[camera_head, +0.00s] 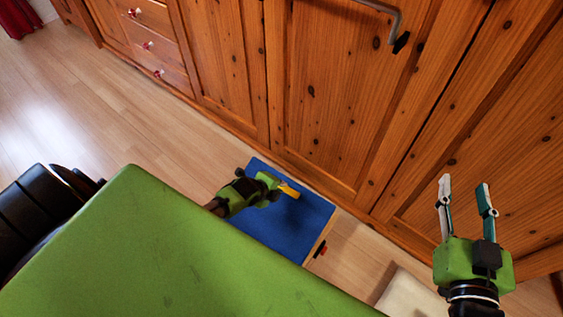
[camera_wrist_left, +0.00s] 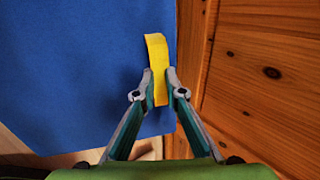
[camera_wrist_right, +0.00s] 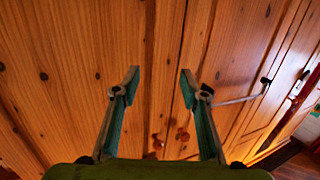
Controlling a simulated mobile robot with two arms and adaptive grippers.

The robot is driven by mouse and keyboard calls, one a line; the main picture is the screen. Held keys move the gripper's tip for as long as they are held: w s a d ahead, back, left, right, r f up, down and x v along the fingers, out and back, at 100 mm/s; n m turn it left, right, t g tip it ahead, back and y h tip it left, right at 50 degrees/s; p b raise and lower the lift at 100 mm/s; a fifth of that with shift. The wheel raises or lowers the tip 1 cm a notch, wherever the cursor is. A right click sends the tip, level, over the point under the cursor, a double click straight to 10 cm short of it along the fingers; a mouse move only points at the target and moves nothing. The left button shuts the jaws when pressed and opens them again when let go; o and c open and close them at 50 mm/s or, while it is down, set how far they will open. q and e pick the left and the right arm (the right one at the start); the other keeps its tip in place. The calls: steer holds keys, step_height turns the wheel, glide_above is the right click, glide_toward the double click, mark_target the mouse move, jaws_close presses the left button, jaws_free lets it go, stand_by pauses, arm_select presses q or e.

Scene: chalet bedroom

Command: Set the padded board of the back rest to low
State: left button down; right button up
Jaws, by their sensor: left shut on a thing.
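The blue padded board (camera_head: 296,222) of the back rest lies low by the foot of the wooden cabinet; my own green body hides part of it. A yellow strap or tab (camera_wrist_left: 157,70) stands out at the board's edge. My left gripper (camera_wrist_left: 158,88) is shut on this yellow tab, one finger on each side; in the head view the left gripper (camera_head: 276,187) is over the board. My right gripper (camera_head: 465,190) is open and empty, up at the right in front of the cabinet. Its open fingers also show in the right wrist view (camera_wrist_right: 160,82).
The wooden cabinet (camera_head: 318,90) with a metal handle (camera_head: 390,20) stands close behind the board. A small red knob (camera_head: 320,249) shows at the board's wooden side. A pale cushion-like thing (camera_head: 405,295) lies at the lower right.

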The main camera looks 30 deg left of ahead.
arm_select(q)
steer(key=shift+s+a+r+p, duration=0.1)
steer(key=shift+s+r+p, duration=0.35)
steer(key=shift+r+p, duration=0.05)
steer(key=shift+s+a+r+p, duration=0.1)
steer(key=shift+s+r+p, duration=0.3)
steer(key=shift+s+p, duration=0.4)
steer(key=shift+s+r+p, duration=0.4)
steer(key=shift+s+p, duration=0.3)
steer(key=shift+p, duration=0.1)
arm_select(e)
steer(key=s+d+f+g+h, duration=0.1)
steer(key=s+d+f+g, duration=0.2)
steer(key=s+f+g, duration=0.3)
steer(key=s+d+f+g+h, duration=0.2)
steer(key=s+f+g, duration=0.4)
steer(key=s+f, duration=0.5)
steer(key=shift+d+m, duration=0.3)
steer(key=shift+d, duration=0.55)
steer(key=shift+s, duration=0.1)
arm_select(q)
steer(key=c, duration=2.1)
jaws_free()
steer(key=shift+w, duration=0.1)
steer(key=shift+r, duration=0.15)
